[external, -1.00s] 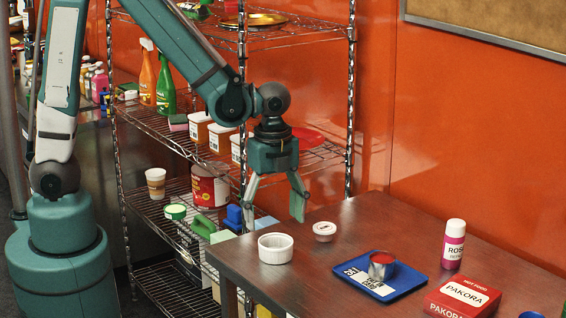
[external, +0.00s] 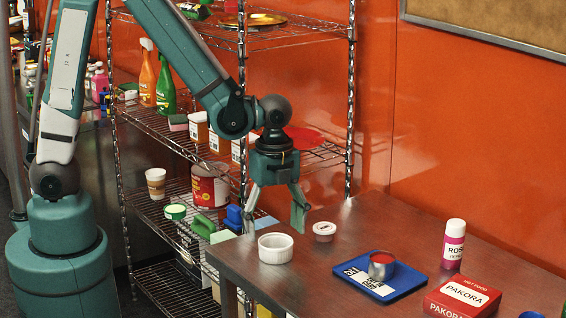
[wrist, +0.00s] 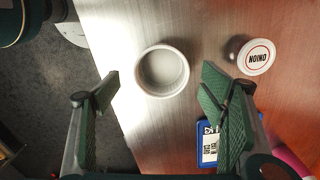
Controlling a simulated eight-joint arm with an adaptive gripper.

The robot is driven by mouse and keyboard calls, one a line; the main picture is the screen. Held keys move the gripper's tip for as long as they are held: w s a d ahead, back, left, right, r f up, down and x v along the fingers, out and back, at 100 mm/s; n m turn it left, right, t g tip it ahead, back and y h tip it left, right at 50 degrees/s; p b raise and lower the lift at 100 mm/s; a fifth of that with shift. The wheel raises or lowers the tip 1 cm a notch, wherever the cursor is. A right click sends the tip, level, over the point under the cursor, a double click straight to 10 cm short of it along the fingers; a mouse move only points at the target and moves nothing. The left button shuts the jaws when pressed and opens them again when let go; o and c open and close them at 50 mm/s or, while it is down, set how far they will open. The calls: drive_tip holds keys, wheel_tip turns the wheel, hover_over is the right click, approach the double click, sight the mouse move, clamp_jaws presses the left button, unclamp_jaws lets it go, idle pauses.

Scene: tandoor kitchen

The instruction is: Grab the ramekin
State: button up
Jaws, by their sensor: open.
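The ramekin (external: 275,249) is a small white ribbed cup near the left edge of the table. In the wrist view the ramekin (wrist: 163,72) looks empty and lies ahead of my fingers, near the middle between them. My gripper (external: 275,226) is open and empty, above the table near the ramekin. In the wrist view its two green-padded fingers (wrist: 160,95) are spread wide, one on each side, apart from the ramekin.
A lidded onion tub (external: 324,231) stands right of the ramekin. Farther right are a blue tray (external: 408,284) with a metal cup (external: 381,268), a pink bottle (external: 454,246) and a red pakora box (external: 462,297). A wire shelf (external: 216,143) stands behind the table.

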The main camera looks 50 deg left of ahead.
sight(276, 245)
drive_tip(key=shift+f, duration=0.1)
idle(0.3)
drive_tip(key=shift+w+f+b, duration=0.1)
drive_tip(key=shift+f+b, duration=0.25)
drive_tip(key=shift+f, duration=2.2)
drive_tip(key=c, duration=1.1)
